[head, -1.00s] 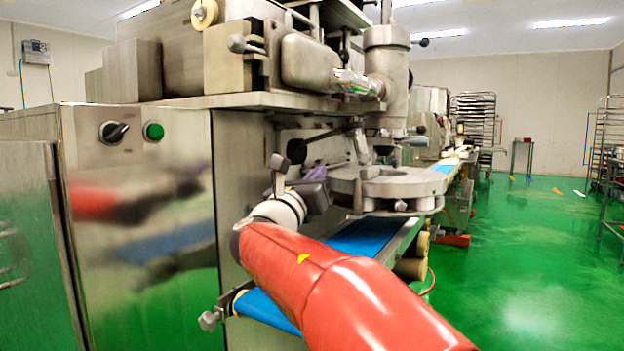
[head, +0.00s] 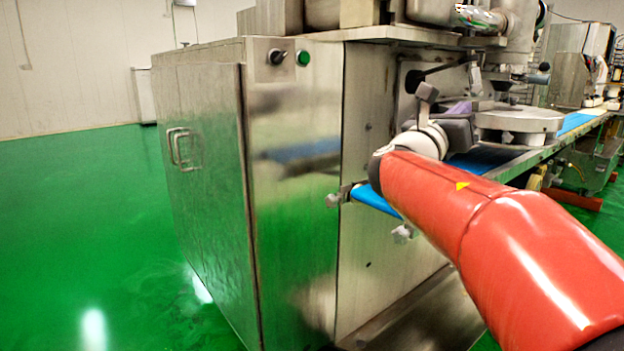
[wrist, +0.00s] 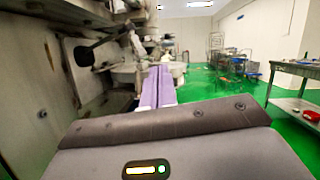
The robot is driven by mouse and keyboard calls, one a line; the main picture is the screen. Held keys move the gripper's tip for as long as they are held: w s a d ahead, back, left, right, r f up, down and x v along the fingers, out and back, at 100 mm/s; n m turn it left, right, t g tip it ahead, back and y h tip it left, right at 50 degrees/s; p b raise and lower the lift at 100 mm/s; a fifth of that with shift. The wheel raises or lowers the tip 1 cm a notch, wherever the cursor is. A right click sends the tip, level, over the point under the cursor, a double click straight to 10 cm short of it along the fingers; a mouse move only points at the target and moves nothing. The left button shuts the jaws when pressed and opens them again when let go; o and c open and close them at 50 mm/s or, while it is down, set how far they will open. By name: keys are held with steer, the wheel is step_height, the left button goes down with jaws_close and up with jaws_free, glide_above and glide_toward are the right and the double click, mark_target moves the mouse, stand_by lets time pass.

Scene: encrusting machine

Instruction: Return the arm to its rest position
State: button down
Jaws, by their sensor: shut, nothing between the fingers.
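My gripper (wrist: 158,86) shows in the wrist view as two purple fingers lying side by side, shut with nothing between them. They point forward beside the encrusting machine's side wall (wrist: 38,85). In the head view, my red arm reaches in from the lower right toward the machine (head: 300,190). The gripper is mostly hidden there behind my wrist, with only a bit of purple finger (head: 460,108) showing. It is near the round metal table (head: 520,120) of the machine; I cannot tell the exact gap.
A blue conveyor belt (head: 374,199) runs below my wrist. The machine's cabinet has a dark knob (head: 277,57) and a green button (head: 303,58). Green floor (head: 90,220) to the left is clear. A metal side table (wrist: 298,100) stands at the right in the wrist view.

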steer(key=s+d+f+m+g+y+p, duration=0.3)
steer(key=s+f+m+g+y, duration=0.4)
steer(key=s+f+m, duration=0.8)
steer(key=s+a+f+m+g+y+p, duration=0.1)
steer(key=s+a+f+m+y, duration=0.8)
steer(key=s+a+f+m, duration=0.4)
steer(key=shift+s+a+f+g+y+p, duration=0.3)
steer(key=shift+s+a+f+g+p, duration=0.1)
steer(key=shift+f, duration=0.4)
